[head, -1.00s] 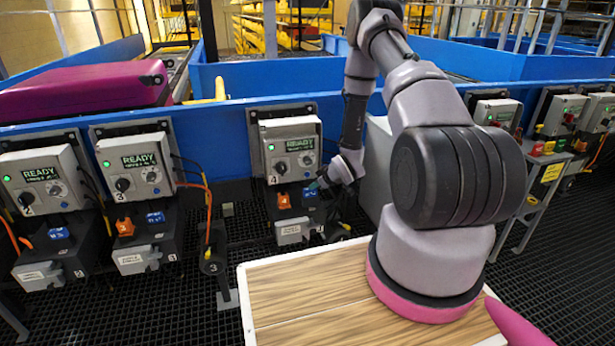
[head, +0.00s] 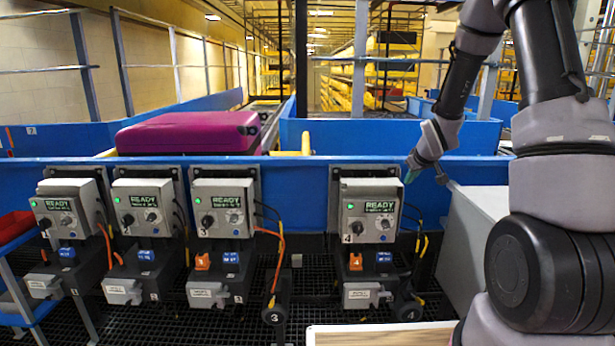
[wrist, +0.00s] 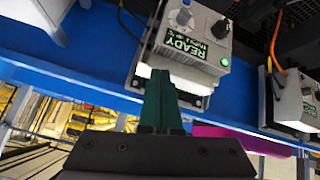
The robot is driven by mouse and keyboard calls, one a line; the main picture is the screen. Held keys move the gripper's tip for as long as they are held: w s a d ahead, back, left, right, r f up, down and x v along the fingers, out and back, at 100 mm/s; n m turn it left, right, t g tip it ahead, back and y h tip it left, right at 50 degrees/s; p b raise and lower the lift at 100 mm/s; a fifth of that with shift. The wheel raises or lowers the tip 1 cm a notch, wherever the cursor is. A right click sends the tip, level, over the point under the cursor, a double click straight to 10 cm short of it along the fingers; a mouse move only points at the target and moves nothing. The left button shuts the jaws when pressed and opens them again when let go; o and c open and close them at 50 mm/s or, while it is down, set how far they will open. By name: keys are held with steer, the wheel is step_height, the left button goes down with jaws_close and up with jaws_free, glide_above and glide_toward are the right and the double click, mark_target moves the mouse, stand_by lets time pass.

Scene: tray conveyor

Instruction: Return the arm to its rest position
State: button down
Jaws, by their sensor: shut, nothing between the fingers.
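My gripper (head: 409,174) is at the upper right of control box 4 (head: 371,213), in front of the blue conveyor wall. It points down and to the left. In the wrist view its green fingers (wrist: 160,105) are together with nothing between them, in front of a grey box whose READY screen (wrist: 188,47) appears tilted and upside down. Box 4 shows READY and a green light. An orange button (head: 355,262) and a blue button (head: 384,257) sit below it. I cannot tell whether the fingertips touch the box.
Boxes 1, 2 and 3 (head: 224,208) stand in a row to the left, also with green lights. A magenta case (head: 189,132) lies on the conveyor behind. A grey cabinet (head: 478,240) is close on the right. A wood-topped surface (head: 385,335) is at the bottom.

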steer(key=s+a+r+m, duration=0.1)
steer(key=s+r+m, duration=0.1)
steer(key=s+r, duration=0.5)
steer(key=s+a+r+m, duration=0.15)
steer(key=s+r, duration=0.35)
steer(key=r, duration=0.5)
steer(key=s+a+r+m+y, duration=0.1)
steer(key=s+r, duration=0.3)
steer(key=s, duration=0.6)
steer(key=s+a+r+m+g+y, duration=0.1)
steer(key=s+a+r+m, duration=0.2)
steer(key=s, duration=0.8)
steer(key=shift+a+r, duration=0.45)
steer(key=shift+a, duration=0.25)
